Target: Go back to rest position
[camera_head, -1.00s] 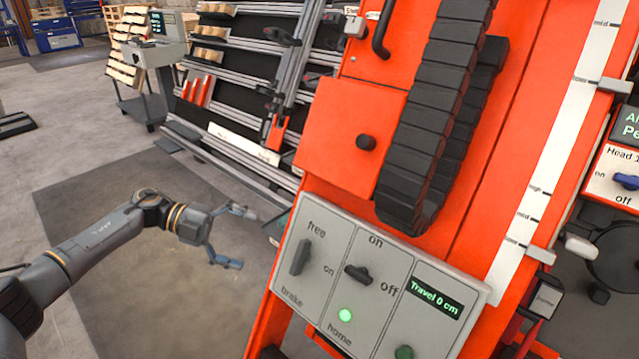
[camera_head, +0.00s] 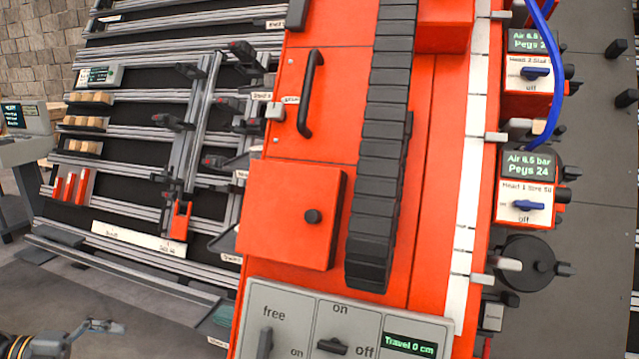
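My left gripper (camera_head: 97,327) is at the bottom left corner of the head view, in front of the lower rails and apart from everything. Its fingers are small and partly cut off here, so I cannot tell how far they are spread. My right gripper is not in view. The orange gantry cabinet (camera_head: 440,190) fills the middle. Its grey control panel (camera_head: 290,312) has a free lever (camera_head: 265,342), an on/off knob (camera_head: 333,346) and a display (camera_head: 409,344) reading "Travel 0 cm". The panel's lower part is cut off.
A black cable chain (camera_head: 383,130) and a black handle (camera_head: 310,95) stand out from the cabinet. Two head units with blue knobs (camera_head: 535,72) (camera_head: 527,205) are at the right. A rail rack (camera_head: 130,138) is behind at the left. A grey console (camera_head: 25,133) stands at the far left.

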